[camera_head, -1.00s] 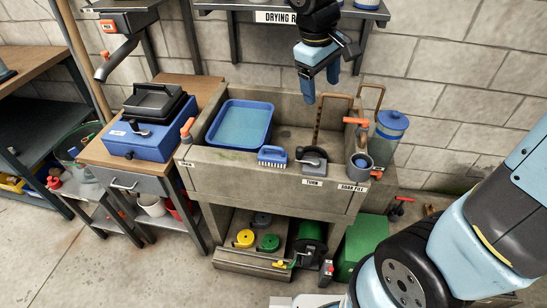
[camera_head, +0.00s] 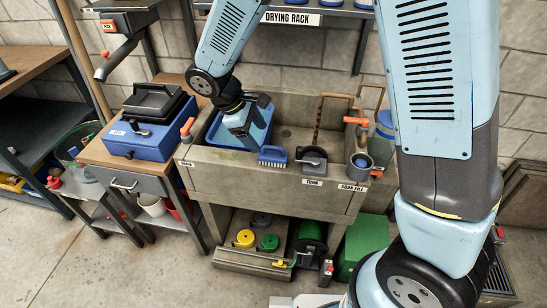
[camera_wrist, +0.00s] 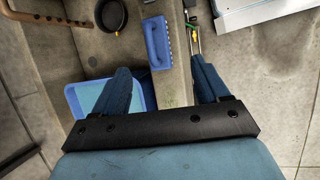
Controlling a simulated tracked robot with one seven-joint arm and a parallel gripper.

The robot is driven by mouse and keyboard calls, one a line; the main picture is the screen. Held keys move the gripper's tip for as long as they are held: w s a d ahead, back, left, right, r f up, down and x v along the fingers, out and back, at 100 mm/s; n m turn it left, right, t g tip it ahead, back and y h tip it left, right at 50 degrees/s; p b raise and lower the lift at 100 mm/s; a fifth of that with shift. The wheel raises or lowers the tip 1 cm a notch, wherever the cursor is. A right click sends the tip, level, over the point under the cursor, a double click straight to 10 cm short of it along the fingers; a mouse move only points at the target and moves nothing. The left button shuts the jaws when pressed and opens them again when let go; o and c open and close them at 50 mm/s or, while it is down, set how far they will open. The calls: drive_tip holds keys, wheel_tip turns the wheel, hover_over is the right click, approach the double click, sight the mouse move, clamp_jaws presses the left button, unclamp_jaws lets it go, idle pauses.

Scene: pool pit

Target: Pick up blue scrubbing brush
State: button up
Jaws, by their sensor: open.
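The blue scrubbing brush (camera_head: 272,155) sits on the front rim of the stone sink, bristles hanging toward the front. In the wrist view the brush (camera_wrist: 157,43) lies ahead of and between my two open fingers, apart from both. My gripper (camera_head: 246,143) is open and empty, above the sink's front rim, just left of the brush. In the wrist view its fingertips (camera_wrist: 160,72) are spread to either side of the rim. Part of the brush's surroundings in the tub is hidden by my arm.
A blue tub (camera_head: 212,130) stands in the sink (camera_head: 300,185), behind and left of my gripper. A drying rack shelf (camera_head: 345,20) hangs above. A blue box (camera_head: 150,135) is at left.

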sight(275, 155)
drive_tip(key=x, duration=0.5)
drive_tip(key=shift+d+f, duration=0.15)
drive_tip(key=shift+w+d+x, duration=0.1)
drive_tip(key=shift+x, duration=1.25)
drive_tip(key=shift+w+d+x, duration=0.1)
drive_tip(key=shift+w+x, duration=0.05)
drive_tip(key=shift+x, duration=1.15)
drive_tip(key=shift+c, duration=0.4)
drive_tip(key=c, duration=1.2)
drive_tip(key=shift+r, duration=0.2)
